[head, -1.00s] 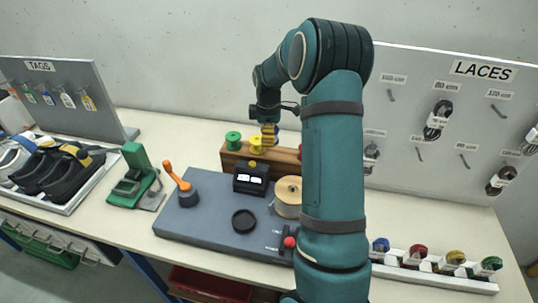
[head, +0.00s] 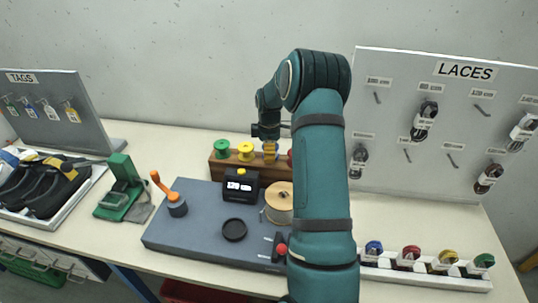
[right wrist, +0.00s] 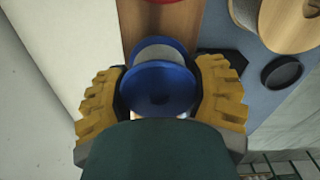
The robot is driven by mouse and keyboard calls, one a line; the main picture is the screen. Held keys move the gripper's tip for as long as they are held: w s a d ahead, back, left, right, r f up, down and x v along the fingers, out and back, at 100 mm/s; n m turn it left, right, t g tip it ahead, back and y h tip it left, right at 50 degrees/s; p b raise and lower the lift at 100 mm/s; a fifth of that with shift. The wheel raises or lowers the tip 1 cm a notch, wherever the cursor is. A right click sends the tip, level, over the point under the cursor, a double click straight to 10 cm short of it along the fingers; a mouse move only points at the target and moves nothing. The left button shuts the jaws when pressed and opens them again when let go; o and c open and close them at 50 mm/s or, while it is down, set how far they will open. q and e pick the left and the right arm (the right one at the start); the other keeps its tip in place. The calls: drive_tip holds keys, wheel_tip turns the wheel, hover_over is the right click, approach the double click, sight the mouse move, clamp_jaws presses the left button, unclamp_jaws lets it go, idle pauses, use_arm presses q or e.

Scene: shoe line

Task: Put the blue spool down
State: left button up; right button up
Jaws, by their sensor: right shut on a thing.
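The blue spool (right wrist: 158,88) sits between the yellow fingers of my right gripper (right wrist: 162,105) in the right wrist view. Its blue flange faces the camera and part of its pale core shows. The gripper is shut on it, over the wooden rack (right wrist: 150,30). I cannot tell whether the spool touches the rack. In the head view my right gripper (head: 270,151) is at the rack (head: 224,166), right of the yellow spool (head: 245,150), and the blue spool is hidden there. A green spool (head: 222,147) stands at the rack's left end. My left gripper is not in view.
A black display box (head: 241,184) stands in front of the rack. A wooden reel (head: 279,203), a black round dish (head: 234,230) and an orange-handled tool (head: 172,197) are on the grey mat (head: 190,235). A red spool (right wrist: 165,1) is on the rack beyond the blue one.

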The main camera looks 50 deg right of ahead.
drive_tip(key=shift+f, duration=0.7)
drive_tip(key=o, duration=1.4)
drive_tip(key=shift+f, duration=0.15)
drive_tip(key=shift+c, duration=0.2)
wheel_tip(320, 180, up, 12)
drive_tip(key=shift+r+p, duration=0.2)
drive_tip(key=shift+p, duration=0.15)
drive_tip(key=shift+f, duration=0.1)
